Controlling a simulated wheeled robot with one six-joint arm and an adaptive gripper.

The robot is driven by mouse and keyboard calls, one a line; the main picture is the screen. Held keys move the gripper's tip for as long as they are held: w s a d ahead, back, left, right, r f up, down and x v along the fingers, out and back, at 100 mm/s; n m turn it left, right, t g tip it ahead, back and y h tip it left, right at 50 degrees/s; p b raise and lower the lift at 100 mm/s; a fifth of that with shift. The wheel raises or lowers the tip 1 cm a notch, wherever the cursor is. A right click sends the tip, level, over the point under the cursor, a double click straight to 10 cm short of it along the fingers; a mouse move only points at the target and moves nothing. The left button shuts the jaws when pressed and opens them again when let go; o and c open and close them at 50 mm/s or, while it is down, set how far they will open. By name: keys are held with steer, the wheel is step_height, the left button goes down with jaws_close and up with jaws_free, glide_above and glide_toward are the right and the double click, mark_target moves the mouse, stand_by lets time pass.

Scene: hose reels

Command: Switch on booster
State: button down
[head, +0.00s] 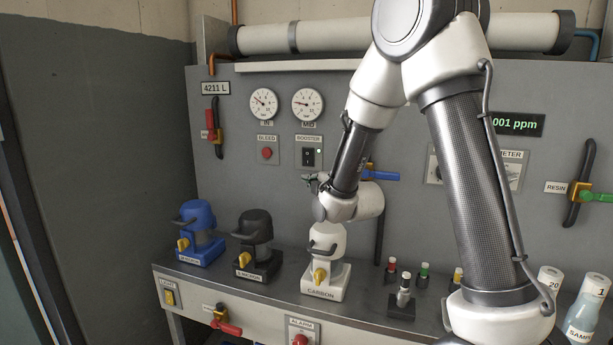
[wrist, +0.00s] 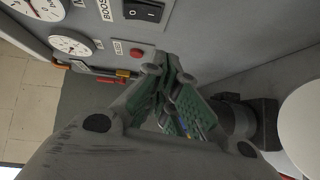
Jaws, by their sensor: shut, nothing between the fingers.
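The booster switch (head: 308,157) is a black rocker on a light plate under the BOOSTER label on the grey panel. The rocker also shows at the top of the wrist view (wrist: 144,12), with I and O marks; I cannot tell which side is pressed. My gripper (head: 308,178) is shut and empty, its tips just below the switch in the head view. In the wrist view its green-padded fingers (wrist: 167,66) meet near the panel, apart from the rocker.
The red BLEED button (head: 266,153) is left of the switch and close to my fingertips in the wrist view (wrist: 137,53). Two gauges (head: 307,104) hang above. A blue-handled valve (head: 380,176) is to the right. The white CARBON canister (head: 326,283) stands below my wrist.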

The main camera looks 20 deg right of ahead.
steer(key=shift+f+v, duration=0.2)
steer(key=shift+v, duration=0.9)
steer(key=s+d+r+m+g+h, duration=0.1)
steer(key=s+d+m+g, duration=0.3)
steer(key=s, duration=0.8)
steer(key=s+d+r+m+g+h, duration=0.1)
steer(key=s+d+m+g, duration=0.3)
steer(key=s+m, duration=0.4)
steer(key=s+d+m+g+h, duration=0.1)
steer(key=s+d+m+g, duration=0.3)
steer(key=s, duration=1.4)
steer(key=m, duration=0.3)
steer(key=shift+r, duration=0.4)
